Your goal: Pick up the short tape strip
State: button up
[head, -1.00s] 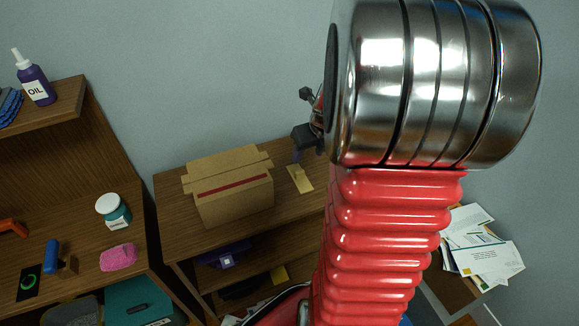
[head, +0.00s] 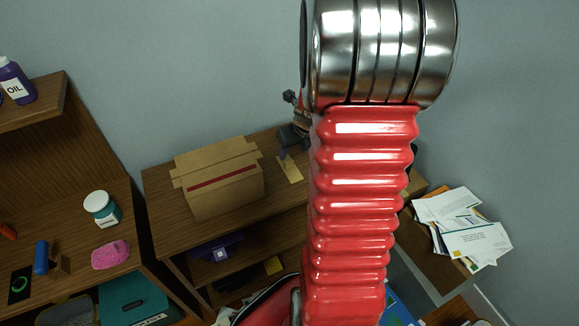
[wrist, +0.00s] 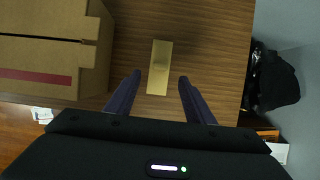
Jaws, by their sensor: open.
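The short tape strip (wrist: 160,68) is a small tan-gold rectangle lying flat on the wooden shelf top. In the wrist view it sits ahead of my fingertips, roughly centred between them. In the head view the strip (head: 291,170) lies to the right of the cardboard box. My gripper (wrist: 156,80) is open and empty, with its two dark fingers on either side of the strip's near end as seen from the wrist. The height of the fingers above the shelf is hard to judge. In the head view my gripper (head: 293,140) is partly hidden behind my arm.
A cardboard box (head: 222,184) with a red stripe stands left of the strip, close to my left finger in the wrist view. The wooden shelf top (wrist: 210,45) is clear beyond and right of the strip. A dark object (wrist: 275,80) lies past the right edge.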

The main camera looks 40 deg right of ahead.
aim_at(289, 161)
jog(key=shift+x, duration=1.4)
jog(key=shift+x, duration=2.65)
jog(key=shift+d, duration=0.1)
grip_shut()
